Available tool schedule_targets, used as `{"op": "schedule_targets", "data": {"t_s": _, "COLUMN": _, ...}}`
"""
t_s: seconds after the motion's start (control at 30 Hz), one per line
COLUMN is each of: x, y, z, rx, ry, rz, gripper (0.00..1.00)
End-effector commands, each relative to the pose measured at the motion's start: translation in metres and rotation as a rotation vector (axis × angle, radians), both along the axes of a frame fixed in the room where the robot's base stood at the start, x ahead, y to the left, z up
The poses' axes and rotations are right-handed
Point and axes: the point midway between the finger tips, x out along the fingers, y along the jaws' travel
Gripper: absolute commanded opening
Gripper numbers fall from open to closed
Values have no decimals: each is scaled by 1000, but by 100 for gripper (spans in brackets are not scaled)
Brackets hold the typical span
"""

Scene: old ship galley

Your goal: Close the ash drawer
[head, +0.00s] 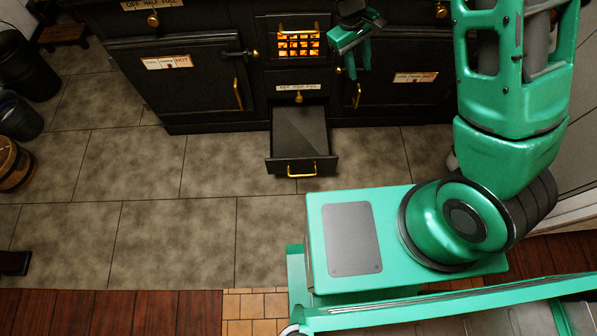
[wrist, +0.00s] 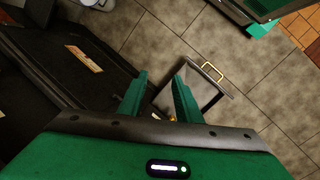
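The ash drawer (head: 302,144) is black with a brass handle (head: 301,170) on its front. It is pulled out from the bottom of the black stove, under the glowing fire grate. The drawer (wrist: 225,92) and its brass handle (wrist: 212,72) also show in the wrist view, beyond the fingertips. My gripper (head: 357,73) is up in front of the stove, right of the grate and higher than the drawer, apart from it. In the wrist view its two green fingers (wrist: 160,80) are spread with nothing visible between them. The fingers partly hide the drawer's back part.
The black stove (head: 190,100) has oven doors with brass handles on both sides of the drawer. Dark buckets (head: 20,116) and a wooden tub (head: 14,163) stand at the far left. The tiled floor (head: 150,230) in front and left of the drawer is clear.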

Motion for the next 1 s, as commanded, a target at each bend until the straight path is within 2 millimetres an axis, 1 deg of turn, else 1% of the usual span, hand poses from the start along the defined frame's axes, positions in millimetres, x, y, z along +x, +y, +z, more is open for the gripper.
{"op": "schedule_targets", "data": {"t_s": 0.03, "x": 3, "y": 18, "z": -22, "rx": -13, "ry": 13, "rz": 54, "gripper": 31}}
{"op": "schedule_targets", "data": {"t_s": 0.13, "x": 7, "y": 50, "z": -61, "rx": -32, "ry": 28, "rz": 157, "gripper": 31}}
{"op": "schedule_targets", "data": {"t_s": 0.27, "x": 6, "y": 91, "z": -115, "rx": -56, "ry": 47, "rz": 292, "gripper": 31}}
{"op": "schedule_targets", "data": {"t_s": 0.3, "x": 3, "y": 102, "z": -133, "rx": -64, "ry": 53, "rz": 332, "gripper": 31}}
{"op": "schedule_targets", "data": {"t_s": 0.37, "x": -2, "y": 120, "z": -159, "rx": -74, "ry": 63, "rz": 395, "gripper": 31}}
{"op": "schedule_targets", "data": {"t_s": 0.4, "x": -6, "y": 131, "z": -177, "rx": -81, "ry": 68, "rz": 437, "gripper": 31}}
{"op": "schedule_targets", "data": {"t_s": 0.47, "x": -14, "y": 146, "z": -204, "rx": -92, "ry": 78, "rz": 499, "gripper": 31}}
{"op": "schedule_targets", "data": {"t_s": 0.5, "x": -20, "y": 156, "z": -222, "rx": -98, "ry": 83, "rz": 542, "gripper": 31}}
{"op": "schedule_targets", "data": {"t_s": 0.57, "x": -31, "y": 170, "z": -250, "rx": -109, "ry": 93, "rz": 603, "gripper": 31}}
{"op": "schedule_targets", "data": {"t_s": 0.6, "x": -40, "y": 178, "z": -268, "rx": -115, "ry": 100, "rz": 646, "gripper": 31}}
{"op": "schedule_targets", "data": {"t_s": 0.67, "x": -52, "y": 189, "z": -295, "rx": -125, "ry": 109, "rz": 708, "gripper": 31}}
{"op": "schedule_targets", "data": {"t_s": 0.7, "x": -61, "y": 195, "z": -313, "rx": -130, "ry": 115, "rz": 747, "gripper": 31}}
{"op": "schedule_targets", "data": {"t_s": 0.8, "x": -83, "y": 206, "z": -352, "rx": -144, "ry": 129, "rz": 835, "gripper": 31}}
{"op": "schedule_targets", "data": {"t_s": 0.9, "x": -101, "y": 212, "z": -382, "rx": -155, "ry": 139, "rz": 904, "gripper": 31}}
{"op": "schedule_targets", "data": {"t_s": 1.0, "x": -113, "y": 215, "z": -403, "rx": -161, "ry": 145, "rz": 951, "gripper": 31}}
